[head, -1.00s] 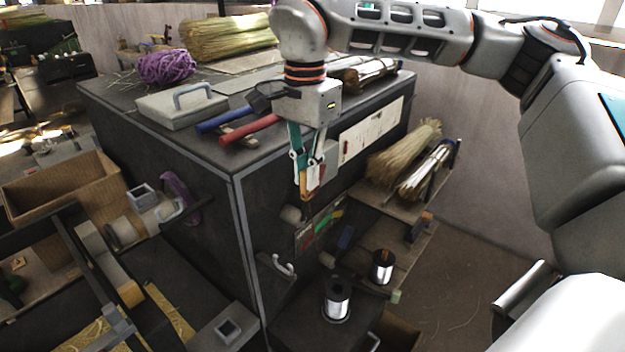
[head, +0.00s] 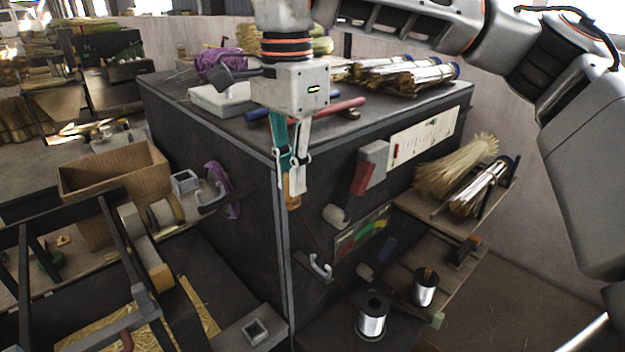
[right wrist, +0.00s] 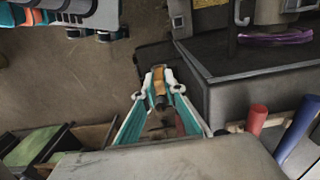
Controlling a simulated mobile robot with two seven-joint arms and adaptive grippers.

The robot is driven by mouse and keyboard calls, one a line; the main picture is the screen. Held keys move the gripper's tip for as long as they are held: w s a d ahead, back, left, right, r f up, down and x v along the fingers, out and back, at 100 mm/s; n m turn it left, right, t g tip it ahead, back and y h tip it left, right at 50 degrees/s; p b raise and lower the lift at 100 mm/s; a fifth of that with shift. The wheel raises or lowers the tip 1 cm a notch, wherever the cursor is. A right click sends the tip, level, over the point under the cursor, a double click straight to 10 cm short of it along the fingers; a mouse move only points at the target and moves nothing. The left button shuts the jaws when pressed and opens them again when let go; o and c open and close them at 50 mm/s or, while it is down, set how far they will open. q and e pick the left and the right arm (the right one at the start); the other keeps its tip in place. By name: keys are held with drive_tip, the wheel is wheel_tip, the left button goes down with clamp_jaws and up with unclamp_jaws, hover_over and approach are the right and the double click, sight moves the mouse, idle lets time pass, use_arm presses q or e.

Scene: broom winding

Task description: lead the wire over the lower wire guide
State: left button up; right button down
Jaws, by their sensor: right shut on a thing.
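My right gripper (head: 293,196) hangs in front of the dark cabinet's (head: 225,190) near vertical edge. It is shut on a small orange-brown piece, seemingly the wire's end; this also shows between the fingertips in the right wrist view (right wrist: 159,76). Two wire spools, one nearer (head: 373,316) and one farther (head: 424,288), stand below. My left gripper is not in view.
A grey box with a red lever (head: 362,178) juts from the cabinet's right face. A shelf with brooms (head: 455,170) is at right. Hammers (head: 335,108) lie on the cabinet top. Another hook (head: 212,198) and a cardboard box (head: 115,180) are at left.

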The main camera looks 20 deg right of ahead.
drive_tip(key=shift+a+f, duration=0.35)
drive_tip(key=shift+f, duration=0.1)
use_arm(q)
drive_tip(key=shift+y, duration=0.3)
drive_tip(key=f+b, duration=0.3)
drive_tip(key=b, duration=0.1)
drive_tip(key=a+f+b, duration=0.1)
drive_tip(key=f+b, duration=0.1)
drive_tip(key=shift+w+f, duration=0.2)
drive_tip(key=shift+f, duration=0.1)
use_arm(e)
wheel_tip(320, 180, down, 21)
drive_tip(key=shift+r, duration=0.1)
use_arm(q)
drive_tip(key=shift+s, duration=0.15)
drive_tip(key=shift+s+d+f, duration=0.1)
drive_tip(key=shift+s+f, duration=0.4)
